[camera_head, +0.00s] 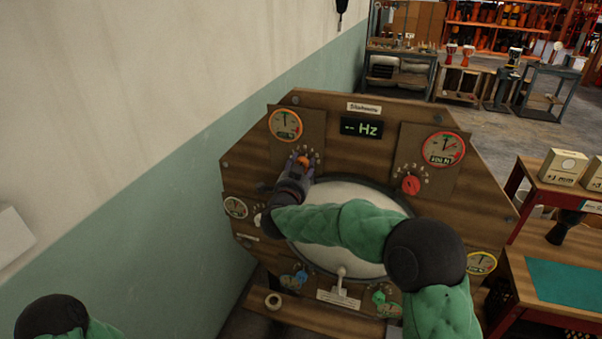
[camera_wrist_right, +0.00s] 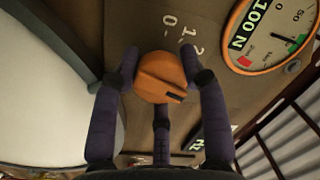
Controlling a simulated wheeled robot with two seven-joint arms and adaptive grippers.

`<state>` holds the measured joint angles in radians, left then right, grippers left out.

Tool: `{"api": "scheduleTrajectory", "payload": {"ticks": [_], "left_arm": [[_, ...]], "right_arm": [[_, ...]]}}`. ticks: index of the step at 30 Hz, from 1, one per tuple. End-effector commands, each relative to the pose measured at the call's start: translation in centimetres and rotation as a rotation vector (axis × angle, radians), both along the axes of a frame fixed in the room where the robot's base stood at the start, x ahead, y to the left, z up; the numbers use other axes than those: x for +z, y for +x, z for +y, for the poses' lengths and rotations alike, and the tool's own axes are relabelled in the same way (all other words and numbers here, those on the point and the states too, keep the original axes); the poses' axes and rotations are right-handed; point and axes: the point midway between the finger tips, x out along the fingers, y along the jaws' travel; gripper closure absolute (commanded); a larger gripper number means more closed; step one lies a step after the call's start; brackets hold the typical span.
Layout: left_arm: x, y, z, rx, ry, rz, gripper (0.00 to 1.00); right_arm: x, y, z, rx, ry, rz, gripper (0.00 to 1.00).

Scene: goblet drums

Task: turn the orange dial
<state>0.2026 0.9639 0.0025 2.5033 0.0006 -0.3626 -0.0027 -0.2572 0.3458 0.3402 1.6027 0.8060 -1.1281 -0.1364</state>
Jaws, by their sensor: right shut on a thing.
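The orange dial (camera_head: 303,161) is on the upper left of the wooden panel (camera_head: 330,108), below an orange-rimmed gauge (camera_head: 286,124). In the right wrist view the dial (camera_wrist_right: 161,78) sits between the fingers of my right gripper (camera_wrist_right: 162,80), which is shut on it. A dark pointer mark shows on the dial's lower right. Printed numbers show beside it on the brown plate. My right arm reaches across the panel from the right. My left gripper is out of view; only part of the left arm shows at the bottom left.
A red dial (camera_head: 410,185) sits at the panel's upper right below a red-rimmed gauge (camera_head: 443,149). A blue dial (camera_head: 301,277), a green dial (camera_head: 379,297) and a white lever (camera_head: 341,278) are lower down. A white drumhead (camera_head: 350,194) fills the middle. The wall (camera_head: 130,180) is close at left.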

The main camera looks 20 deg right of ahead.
Motion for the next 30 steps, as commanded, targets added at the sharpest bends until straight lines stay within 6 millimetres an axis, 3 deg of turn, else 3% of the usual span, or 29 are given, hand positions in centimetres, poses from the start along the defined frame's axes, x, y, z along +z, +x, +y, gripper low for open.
{"api": "scheduleTrajectory", "payload": {"ticks": [3,10,28,29,30], "left_arm": [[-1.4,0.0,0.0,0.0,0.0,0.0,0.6],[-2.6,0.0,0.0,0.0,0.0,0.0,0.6],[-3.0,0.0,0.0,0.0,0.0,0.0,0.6],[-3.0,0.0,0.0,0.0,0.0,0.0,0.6],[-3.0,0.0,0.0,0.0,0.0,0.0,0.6]], "right_arm": [[0.2,0.0,-0.2,-0.005,0.063,-0.052,0.89],[0.3,0.0,-0.3,-0.005,0.15,-0.111,0.89],[0.6,-0.1,-0.4,-0.007,0.193,-0.14,0.89],[0.6,-0.1,-0.4,-0.007,0.192,-0.14,0.51],[0.5,-0.1,-0.4,-0.007,0.192,-0.14,0.39]]}}
